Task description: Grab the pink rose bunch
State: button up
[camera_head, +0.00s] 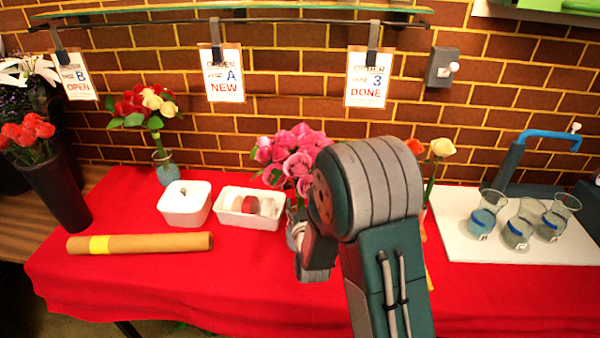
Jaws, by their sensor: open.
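The pink rose bunch (290,152) stands in the middle of the red-covered table, its blooms facing up and toward me. Its lower stems and most of its container are hidden behind my arm. My gripper (313,268) shows in part, low and left of my arm's large grey and green joint, just below the pink blooms. Its fingertips are hard to make out. I see nothing held in it. I cannot tell whether it touches the container or stems.
A white box (185,204), a white tray (232,215) with rolls and a brown paper roll (140,243) lie left. Red and cream roses (145,104) stand behind. A dark vase (58,190) holds red flowers. Several glass vases (520,222) stand on a white board (465,240) at right.

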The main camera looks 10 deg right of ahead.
aim_at(300, 194)
jog(key=w, duration=0.4)
jog(key=shift+d+r, duration=0.15)
jog(key=shift+d, duration=0.2)
jog(key=shift+w+a, duration=0.15)
jog(key=shift+w, duration=0.15)
grip_shut()
jog(key=shift+r, duration=0.15)
